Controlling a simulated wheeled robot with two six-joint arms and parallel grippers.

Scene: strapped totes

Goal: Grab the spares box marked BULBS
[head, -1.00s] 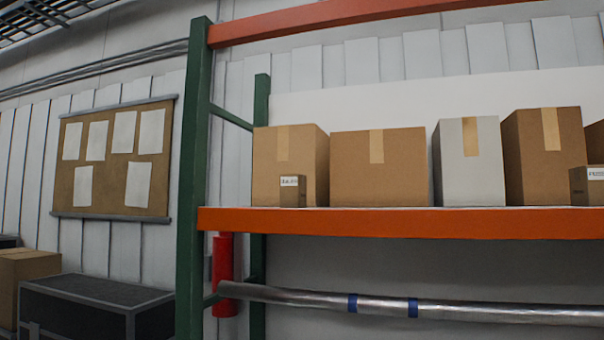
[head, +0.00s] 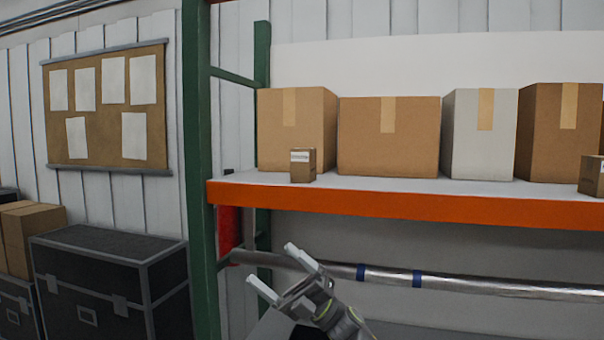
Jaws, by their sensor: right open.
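A small brown box (head: 302,166) with a white label stands near the front edge of the orange-edged shelf (head: 400,201), in front of a larger carton. Its label is too small to read. Another small brown box (head: 591,178) with a pale label stands at the far right, cut by the picture edge; its label cannot be read either. My right gripper (head: 275,268) is in front of and below the shelf edge, under the left small box and apart from it. Its two fingers are spread and hold nothing. My left gripper is not in view.
Larger cartons stand behind: a tan one (head: 297,128), a wide brown one (head: 388,136), a grey one (head: 479,135) and a darker one (head: 560,133). A green upright (head: 198,170) bounds the shelf's left. A metal pipe (head: 470,284) runs below. Black cases (head: 113,280) stand lower left.

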